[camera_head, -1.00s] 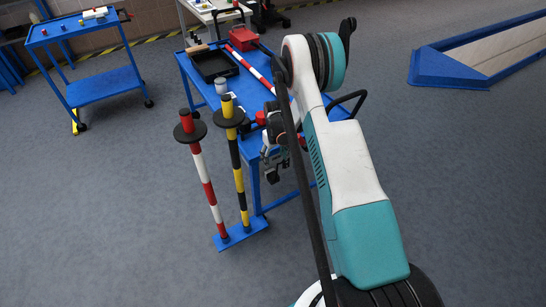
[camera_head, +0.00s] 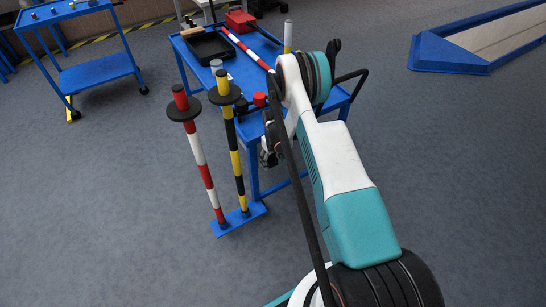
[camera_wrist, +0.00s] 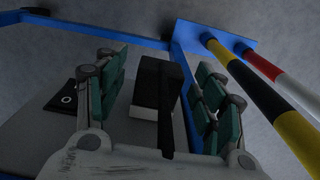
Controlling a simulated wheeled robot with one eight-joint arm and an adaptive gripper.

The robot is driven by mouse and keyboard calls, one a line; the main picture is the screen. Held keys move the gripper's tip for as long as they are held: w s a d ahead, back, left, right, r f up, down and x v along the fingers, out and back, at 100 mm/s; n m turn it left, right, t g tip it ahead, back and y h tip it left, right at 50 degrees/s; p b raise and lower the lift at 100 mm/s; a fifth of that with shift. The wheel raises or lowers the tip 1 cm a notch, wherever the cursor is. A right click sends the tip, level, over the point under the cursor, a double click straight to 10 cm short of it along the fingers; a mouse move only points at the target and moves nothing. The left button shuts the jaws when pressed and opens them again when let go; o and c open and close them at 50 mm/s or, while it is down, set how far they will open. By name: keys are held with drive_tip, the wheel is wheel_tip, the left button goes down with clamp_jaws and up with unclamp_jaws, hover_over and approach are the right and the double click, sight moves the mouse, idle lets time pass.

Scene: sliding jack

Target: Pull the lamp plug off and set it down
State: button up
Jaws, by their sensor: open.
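In the wrist view a black block (camera_wrist: 147,98), which looks like the lamp plug, stands up from a grey panel. A dark strip, perhaps its cord, runs along its right side. My gripper (camera_wrist: 160,88) is open, with green-padded fingers on both sides of the block; gaps show between them, and I see no contact. In the head view my gripper (camera_head: 267,152) is small and dark beside the blue table (camera_head: 255,124), partly hidden by my arm. The plug cannot be made out there.
A black switch marked O (camera_wrist: 66,98) lies left of my fingers on the grey panel. A red-white pole (camera_head: 203,165) and a yellow-black pole (camera_head: 236,155) stand close left of my gripper. A black tray (camera_head: 208,46) is on the table.

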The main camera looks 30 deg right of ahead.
drive_tip(key=shift+f, duration=0.35)
drive_tip(key=shift+c, duration=0.3)
drive_tip(key=c, duration=1.1)
drive_tip(key=shift+s, duration=0.65)
drive_tip(key=shift+s+d, duration=0.1)
drive_tip(key=shift+s, duration=1.2)
drive_tip(key=shift+r, duration=0.1)
